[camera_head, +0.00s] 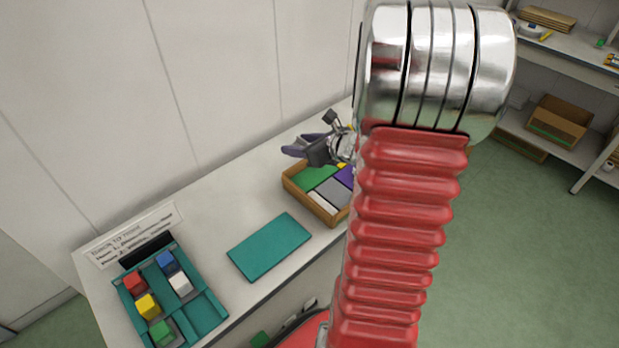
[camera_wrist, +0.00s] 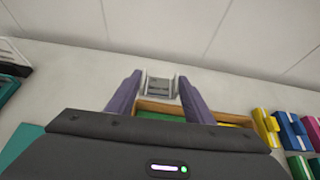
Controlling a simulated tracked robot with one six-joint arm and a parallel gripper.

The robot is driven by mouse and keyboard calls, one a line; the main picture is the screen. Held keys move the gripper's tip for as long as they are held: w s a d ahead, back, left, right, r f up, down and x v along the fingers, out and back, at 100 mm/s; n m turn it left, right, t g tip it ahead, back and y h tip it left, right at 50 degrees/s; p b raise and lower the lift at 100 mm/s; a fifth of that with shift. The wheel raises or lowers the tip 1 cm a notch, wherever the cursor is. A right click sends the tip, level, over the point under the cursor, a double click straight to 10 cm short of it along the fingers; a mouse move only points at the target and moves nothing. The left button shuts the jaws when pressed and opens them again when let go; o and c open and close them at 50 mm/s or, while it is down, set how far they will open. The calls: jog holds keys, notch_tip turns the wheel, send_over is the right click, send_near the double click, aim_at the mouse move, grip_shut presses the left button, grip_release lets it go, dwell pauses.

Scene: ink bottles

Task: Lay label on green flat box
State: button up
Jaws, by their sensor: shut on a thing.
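My gripper (camera_head: 312,147) is above the back of the wooden tray, its purple fingers pointing left. In the wrist view my gripper (camera_wrist: 160,80) is closed on a small pale grey piece (camera_wrist: 160,88) between the fingertips. It may be the label; no print is readable. A green flat box (camera_head: 317,178) lies in the back left part of the tray, below the gripper. In the wrist view its green surface (camera_wrist: 162,116) shows partly between the fingers; my gripper body hides the rest.
The wooden tray (camera_head: 303,201) also holds grey, white and purple flat pieces. A teal flat slab (camera_head: 270,246) lies bare on the table. A teal rack (camera_head: 207,312) with several coloured blocks and a sign (camera_head: 130,236) stand at left. Coloured boxes (camera_wrist: 291,128) stand right in the wrist view.

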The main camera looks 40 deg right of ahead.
jog(key=s+d, duration=0.1)
jog(key=d, duration=0.1)
jog(key=s+d, duration=0.2)
jog(key=shift+s+f, duration=0.1)
jog(key=shift+f, duration=0.1)
send_over(317, 178)
jog(key=shift+s+f, duration=0.1)
jog(key=shift+f, duration=2.75)
jog(key=shift+f, duration=2.1)
jog(key=o, duration=1)
jog(key=shift+f, duration=0.1)
